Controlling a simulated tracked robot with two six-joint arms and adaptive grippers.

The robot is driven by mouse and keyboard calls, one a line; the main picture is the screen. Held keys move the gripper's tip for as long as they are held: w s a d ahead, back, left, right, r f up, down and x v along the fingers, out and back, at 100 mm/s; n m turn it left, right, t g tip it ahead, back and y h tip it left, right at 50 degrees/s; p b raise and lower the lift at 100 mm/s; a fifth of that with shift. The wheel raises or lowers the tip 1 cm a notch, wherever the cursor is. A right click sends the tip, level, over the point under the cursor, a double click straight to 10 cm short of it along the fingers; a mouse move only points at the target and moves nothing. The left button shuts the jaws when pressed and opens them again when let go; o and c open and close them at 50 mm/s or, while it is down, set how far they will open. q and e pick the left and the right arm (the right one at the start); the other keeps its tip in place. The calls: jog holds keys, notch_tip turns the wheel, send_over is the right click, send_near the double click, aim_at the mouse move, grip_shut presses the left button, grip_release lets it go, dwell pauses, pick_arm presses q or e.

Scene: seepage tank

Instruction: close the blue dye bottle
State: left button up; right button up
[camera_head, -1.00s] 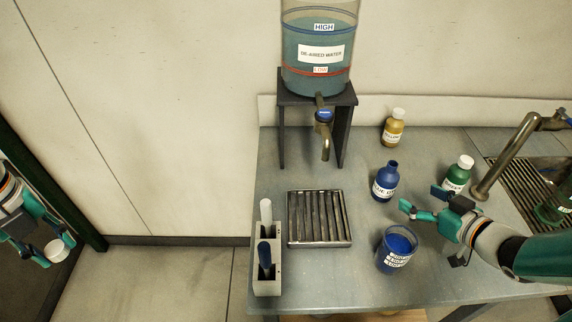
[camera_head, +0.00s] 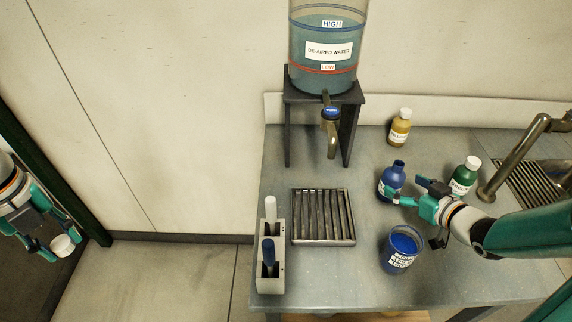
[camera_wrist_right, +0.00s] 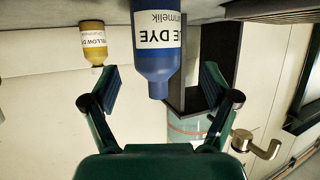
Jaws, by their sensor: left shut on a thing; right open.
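The blue dye bottle (camera_head: 391,181) stands upright on the bench with its dark neck uncovered. In the right wrist view the blue bottle (camera_wrist_right: 156,45) appears upside down between the open fingers. My right gripper (camera_head: 408,192) is open, its fingers reaching the bottle's right side; in the wrist view its fingertips (camera_wrist_right: 158,92) are spread apart on either side. Contact is not clear. My left gripper (camera_head: 50,246) is at the far left, off the bench, shut on a small white cap (camera_head: 62,246).
A blue-filled beaker (camera_head: 400,249) stands in front of the bottle. A green bottle (camera_head: 465,175) and a yellow bottle (camera_head: 400,128) with white caps stand nearby. A metal grate (camera_head: 323,216), a pen holder (camera_head: 270,283) and the water tank (camera_head: 326,50) are left. A sink tap (camera_head: 515,155) stands right.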

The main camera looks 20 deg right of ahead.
aim_at(401, 184)
jog(key=shift+w, duration=0.1)
jog(key=x, duration=0.5)
jog(key=shift+d+f, duration=0.2)
jog(key=shift+f, duration=0.2)
jog(key=c, duration=1.3)
jog(key=shift+r, duration=0.15)
jog(key=shift+c, duration=0.2)
